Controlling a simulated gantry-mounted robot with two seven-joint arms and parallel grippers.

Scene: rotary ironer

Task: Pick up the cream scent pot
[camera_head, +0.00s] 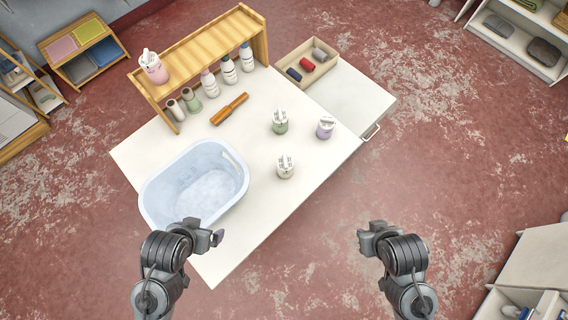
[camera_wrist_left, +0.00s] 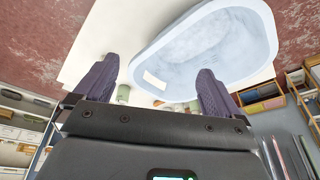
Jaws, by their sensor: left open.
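The cream scent pot (camera_head: 285,167) stands upright on the white table, right of the blue tub, with pale sticks or a pump-like top. My left gripper (camera_head: 212,237) is open and empty at the table's front edge, below and left of the pot and apart from it. In the left wrist view my open left gripper (camera_wrist_left: 153,75) shows two dark fingers spread wide. I cannot make out the cream pot there. My right gripper (camera_head: 368,241) is off the table's right side, apart from the pot; its jaw opening is too small to judge.
The blue tub (camera_head: 157,205) fills the table's left front. A wooden shelf (camera_head: 193,45) holds a pink pot (camera_head: 153,70). Bare tabletop (camera_head: 245,235) lies in front of the cream pot.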

